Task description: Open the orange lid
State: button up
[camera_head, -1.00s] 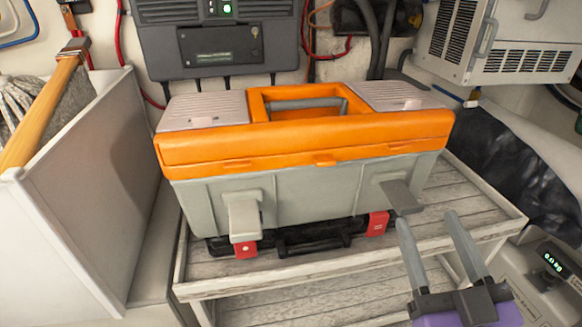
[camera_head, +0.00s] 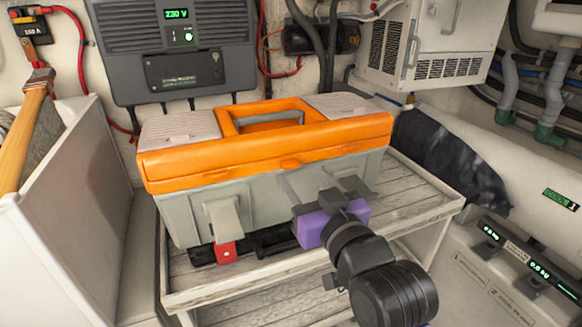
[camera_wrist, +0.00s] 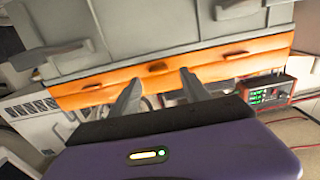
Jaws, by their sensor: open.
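The orange lid (camera_head: 210,169) is closed on a grey toolbox (camera_head: 265,196) that stands on a slatted wooden shelf. A grey latch (camera_head: 226,219) hangs open at the left of the box front; the right one is partly covered by my gripper. My gripper (camera_head: 303,176) has a purple body and two grey fingers. It is open and empty, in front of the box, right of the lid's middle tab (camera_head: 290,163). In the wrist view, the fingertips (camera_wrist: 160,78) point at the lid's front edge (camera_wrist: 205,65); I cannot tell whether they touch it.
A grey charger unit (camera_head: 185,50) hangs behind the box. A white partition (camera_head: 75,205) stands close on the left. A white vented cabinet (camera_head: 425,40) is at the back right, with a dark bag (camera_head: 450,160) below it. The space above the lid is clear.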

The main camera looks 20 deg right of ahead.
aim_at(294, 168)
jog(key=shift+w+d+p, duration=0.1)
jog(key=shift+w+p, duration=0.2)
jog(key=shift+w, duration=1.95)
grip_shut()
